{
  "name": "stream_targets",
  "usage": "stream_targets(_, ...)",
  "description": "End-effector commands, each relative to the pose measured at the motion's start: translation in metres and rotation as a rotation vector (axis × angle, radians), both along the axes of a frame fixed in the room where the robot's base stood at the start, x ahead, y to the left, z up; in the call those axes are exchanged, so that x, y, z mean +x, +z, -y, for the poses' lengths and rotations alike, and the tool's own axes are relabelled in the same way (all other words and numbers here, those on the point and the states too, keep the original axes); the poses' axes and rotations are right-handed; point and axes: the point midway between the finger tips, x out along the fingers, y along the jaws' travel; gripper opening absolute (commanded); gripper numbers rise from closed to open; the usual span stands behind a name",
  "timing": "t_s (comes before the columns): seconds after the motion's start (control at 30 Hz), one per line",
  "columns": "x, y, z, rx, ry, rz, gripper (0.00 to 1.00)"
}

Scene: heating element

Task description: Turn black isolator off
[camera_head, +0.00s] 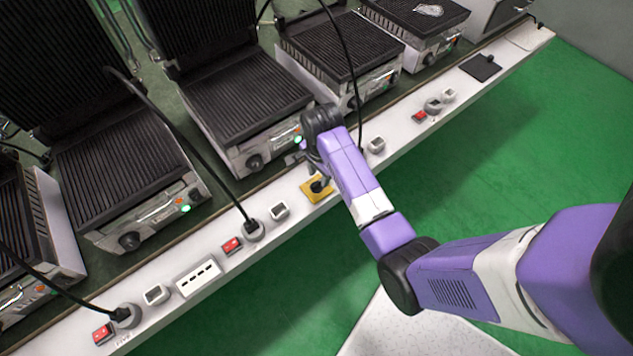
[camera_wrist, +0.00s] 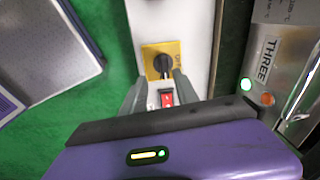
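The black isolator (camera_wrist: 162,63) is a round black knob on a yellow plate (camera_wrist: 148,51) on the pale counter-edge strip. Lettering shows at the plate's right edge in the wrist view, too small to read surely. In the head view the black isolator (camera_head: 318,187) and yellow plate (camera_head: 309,193) lie just below my gripper (camera_head: 314,170). In the wrist view my gripper (camera_wrist: 161,78) is open, its two grey fingers apart, with the knob just beyond and between their tips. I cannot tell whether they touch it. Nothing is held.
A red switch (camera_wrist: 167,99) shows between the fingers in the wrist view. Several ribbed grills, including one (camera_head: 245,95) behind my gripper, line the counter. A black cable (camera_head: 185,145) runs to a plug (camera_head: 253,230) left of the isolator. Green floor (camera_head: 500,160) is open in front.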

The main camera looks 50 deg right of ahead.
Motion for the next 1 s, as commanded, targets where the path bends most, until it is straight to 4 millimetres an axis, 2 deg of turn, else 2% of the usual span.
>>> stream_targets(0.03,0.007,0.006,0.004,0.021,-0.039,-0.016,0.36)
stream_targets(0.13,0.012,0.014,0.006,0.050,-0.090,-0.047,0.36)
stream_targets(0.27,0.013,0.016,0.006,0.066,-0.117,-0.065,0.36)
stream_targets(0.37,0.013,0.007,0.006,0.067,-0.119,-0.067,0.36)
stream_targets(0.7,0.013,-0.043,0.006,0.066,-0.116,-0.065,0.36)
stream_targets(0.83,0.013,-0.055,0.006,0.066,-0.116,-0.064,0.36)
stream_targets(1.0,0.014,-0.059,0.006,0.065,-0.115,-0.063,0.36)
